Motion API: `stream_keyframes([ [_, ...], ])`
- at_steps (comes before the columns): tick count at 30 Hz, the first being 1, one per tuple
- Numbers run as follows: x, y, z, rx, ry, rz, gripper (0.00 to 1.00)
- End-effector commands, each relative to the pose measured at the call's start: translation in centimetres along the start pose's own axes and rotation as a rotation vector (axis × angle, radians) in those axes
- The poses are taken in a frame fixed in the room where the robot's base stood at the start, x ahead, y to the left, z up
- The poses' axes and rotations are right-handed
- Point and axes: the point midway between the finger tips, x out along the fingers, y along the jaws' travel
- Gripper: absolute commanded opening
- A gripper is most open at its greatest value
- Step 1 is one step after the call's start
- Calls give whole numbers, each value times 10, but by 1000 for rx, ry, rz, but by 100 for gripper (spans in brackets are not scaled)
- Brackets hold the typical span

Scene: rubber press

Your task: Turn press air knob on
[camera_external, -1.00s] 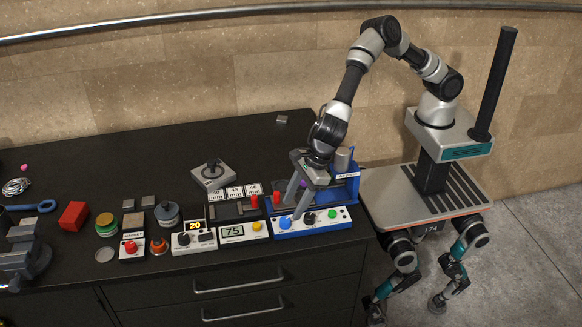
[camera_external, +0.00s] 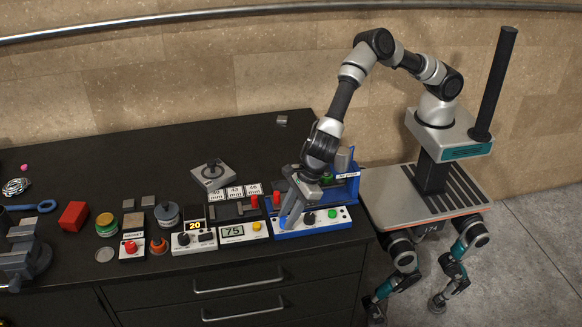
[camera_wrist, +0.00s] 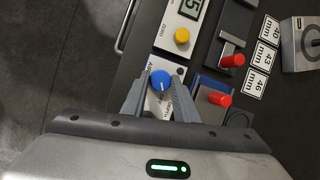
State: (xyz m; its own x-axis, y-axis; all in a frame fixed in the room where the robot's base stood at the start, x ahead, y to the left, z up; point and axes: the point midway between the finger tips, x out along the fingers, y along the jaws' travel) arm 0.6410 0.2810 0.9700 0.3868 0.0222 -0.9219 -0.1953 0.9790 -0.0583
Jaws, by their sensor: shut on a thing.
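The press control box (camera_external: 320,223) has a white top panel and a blue base, at the right front of the dark bench. The blue knob (camera_wrist: 160,78) with a white pointer line sits on it, beside lettering that seems to read "AIR". My gripper (camera_wrist: 161,86) has a finger on each side of this knob and is shut on it.
Left of the box is a unit with a "75" display (camera_external: 233,231) and yellow knob (camera_external: 256,227); further left is a unit reading "20" (camera_external: 194,226). A blue press frame (camera_external: 352,187) stands close behind. Red-handled parts (camera_wrist: 219,99) sit near my fingers.

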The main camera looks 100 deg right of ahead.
Motion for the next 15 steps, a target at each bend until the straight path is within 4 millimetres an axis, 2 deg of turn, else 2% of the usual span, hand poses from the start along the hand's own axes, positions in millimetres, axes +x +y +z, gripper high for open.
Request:
stream_keyframes([
  [8,0,0,0,41,3,-19,5],
  [15,1,2,0,175,11,-76,5],
])
